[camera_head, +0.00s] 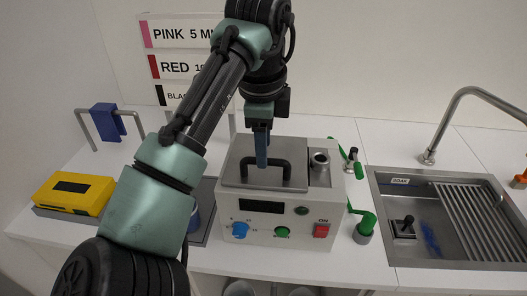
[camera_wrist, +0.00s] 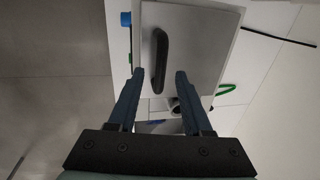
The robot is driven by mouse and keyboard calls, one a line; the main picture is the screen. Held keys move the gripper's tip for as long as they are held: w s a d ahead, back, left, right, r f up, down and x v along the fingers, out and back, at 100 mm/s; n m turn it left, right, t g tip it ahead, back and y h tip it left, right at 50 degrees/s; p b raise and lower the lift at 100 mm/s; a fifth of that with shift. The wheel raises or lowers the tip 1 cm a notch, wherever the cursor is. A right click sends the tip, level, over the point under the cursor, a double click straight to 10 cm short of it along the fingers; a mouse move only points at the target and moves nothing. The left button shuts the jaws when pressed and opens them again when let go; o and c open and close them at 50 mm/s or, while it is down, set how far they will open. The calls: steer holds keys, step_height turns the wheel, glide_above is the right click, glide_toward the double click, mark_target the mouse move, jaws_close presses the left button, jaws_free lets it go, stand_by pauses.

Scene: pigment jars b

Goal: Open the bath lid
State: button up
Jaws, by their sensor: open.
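The bath is a white box (camera_head: 262,215) with a dark display, a blue knob, a green button and a red switch on its front. Its grey metal lid (camera_head: 236,170) lies flat and closed on top, and shows in the wrist view (camera_wrist: 205,50). A black bar handle (camera_head: 288,170) stands on the lid. My gripper (camera_head: 262,163) points down over the handle, its fingers partly hiding it. In the wrist view my gripper (camera_wrist: 160,73) is open and empty, with the handle (camera_wrist: 161,58) between the finger lines. Whether the fingers touch the handle is unclear.
A metal pipe opening (camera_head: 320,160) stands on the box, right of the lid. Green valve handles (camera_head: 362,222) are at its right side. A sink (camera_head: 440,215) with a tap is farther right. A yellow device (camera_head: 73,193) and a rack with a blue piece (camera_head: 108,122) are left.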

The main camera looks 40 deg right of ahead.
steer(key=shift+w+d+f, duration=0.1)
steer(key=shift+f, duration=0.55)
steer(key=shift+w+d+f, duration=0.1)
steer(key=shift+f, duration=0.5)
jaws_close()
stand_by(0.5)
